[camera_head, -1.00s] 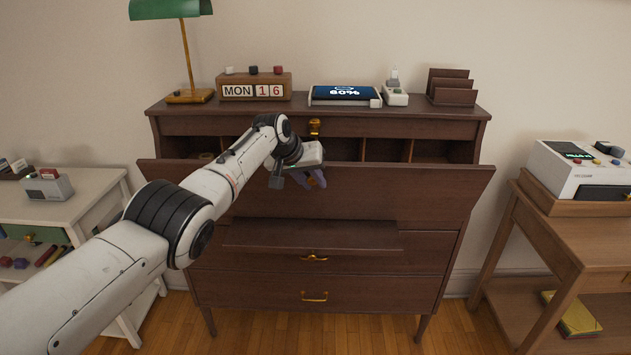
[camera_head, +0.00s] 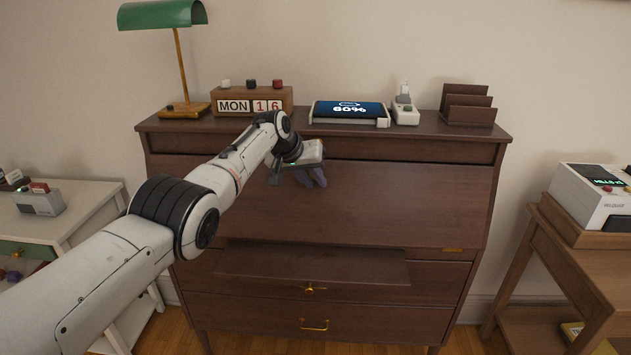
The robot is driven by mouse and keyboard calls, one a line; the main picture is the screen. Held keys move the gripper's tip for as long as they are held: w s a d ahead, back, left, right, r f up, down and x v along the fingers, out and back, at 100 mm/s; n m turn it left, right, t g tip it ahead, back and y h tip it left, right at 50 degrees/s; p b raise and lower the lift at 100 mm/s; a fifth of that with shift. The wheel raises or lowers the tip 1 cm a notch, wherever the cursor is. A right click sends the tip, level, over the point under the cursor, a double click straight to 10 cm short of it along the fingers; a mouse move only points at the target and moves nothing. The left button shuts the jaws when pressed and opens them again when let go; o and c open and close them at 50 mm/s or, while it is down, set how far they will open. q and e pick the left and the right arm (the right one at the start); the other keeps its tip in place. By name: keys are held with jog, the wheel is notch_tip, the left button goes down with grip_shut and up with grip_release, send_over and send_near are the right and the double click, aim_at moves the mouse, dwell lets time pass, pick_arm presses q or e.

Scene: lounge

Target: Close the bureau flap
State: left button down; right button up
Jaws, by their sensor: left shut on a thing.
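The bureau (camera_head: 400,315) is dark brown wood and stands against the wall. Its flap (camera_head: 410,205) is swung up, upright or nearly so, and covers the compartments behind it. I cannot tell whether it is fully flush. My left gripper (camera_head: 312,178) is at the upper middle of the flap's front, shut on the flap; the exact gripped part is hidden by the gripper. My right gripper is not in view.
On the bureau top stand a green lamp (camera_head: 182,70), a MON 16 calendar block (camera_head: 252,101), a tablet on a stand (camera_head: 349,112), a small white device (camera_head: 404,110) and a letter rack (camera_head: 467,106). Side tables stand left (camera_head: 85,205) and right (camera_head: 590,262).

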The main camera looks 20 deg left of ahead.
pick_arm(q)
jog(key=shift+w+r, duration=0.3)
jog(key=shift+r, duration=0.45)
jog(key=c, duration=1.5)
grip_release()
jog(key=shift+s, duration=0.1)
jog(key=shift+s+p+v, duration=0.2)
jog(key=shift+p+v, duration=0.9)
jog(key=shift+v, duration=3.95)
jog(key=shift+f, duration=0.15)
